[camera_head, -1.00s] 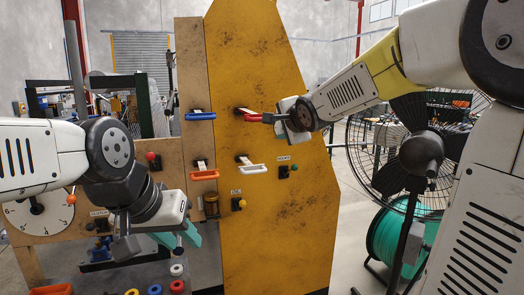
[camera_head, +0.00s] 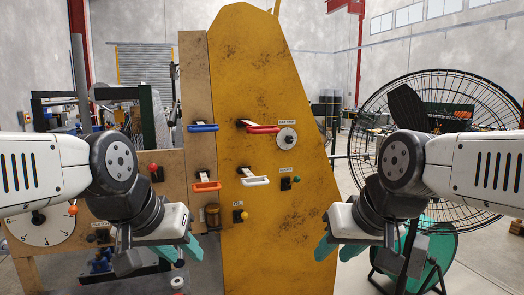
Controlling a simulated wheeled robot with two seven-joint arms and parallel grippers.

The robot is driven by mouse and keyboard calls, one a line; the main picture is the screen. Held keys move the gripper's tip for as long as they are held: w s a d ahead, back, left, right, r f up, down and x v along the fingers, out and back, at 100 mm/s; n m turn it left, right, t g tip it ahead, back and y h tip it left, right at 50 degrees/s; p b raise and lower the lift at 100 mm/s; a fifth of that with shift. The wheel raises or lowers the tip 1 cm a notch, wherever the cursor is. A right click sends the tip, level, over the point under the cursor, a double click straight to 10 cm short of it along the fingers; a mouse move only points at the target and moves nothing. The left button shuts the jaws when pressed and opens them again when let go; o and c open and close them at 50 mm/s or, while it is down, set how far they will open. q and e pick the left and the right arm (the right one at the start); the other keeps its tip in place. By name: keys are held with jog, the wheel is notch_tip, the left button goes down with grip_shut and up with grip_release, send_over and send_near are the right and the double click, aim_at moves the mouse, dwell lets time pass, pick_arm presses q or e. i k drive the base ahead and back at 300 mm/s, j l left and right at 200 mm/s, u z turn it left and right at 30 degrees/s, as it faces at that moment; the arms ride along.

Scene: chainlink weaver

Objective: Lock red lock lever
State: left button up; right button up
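The red lock lever (camera_head: 263,129) is on the upper part of the tall yellow panel (camera_head: 255,80), its handle sticking out to the right from a pale mount. No gripper touches it. My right gripper (camera_head: 337,250) is low on the right, at the panel's lower right edge, well below the lever. Its teal fingers are apart and empty. My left gripper (camera_head: 180,249) is low on the left, in front of the panel's lower left side. Its teal fingers also look apart, with nothing between them.
A blue lever (camera_head: 203,127) and an orange lever (camera_head: 206,187) are on the wooden board at left. A white lever (camera_head: 255,181) is below the red one. A round grey dial (camera_head: 287,138) is beside the red lever. A large fan (camera_head: 440,100) stands at right.

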aim_at(152, 167)
jog(key=u, duration=0.85)
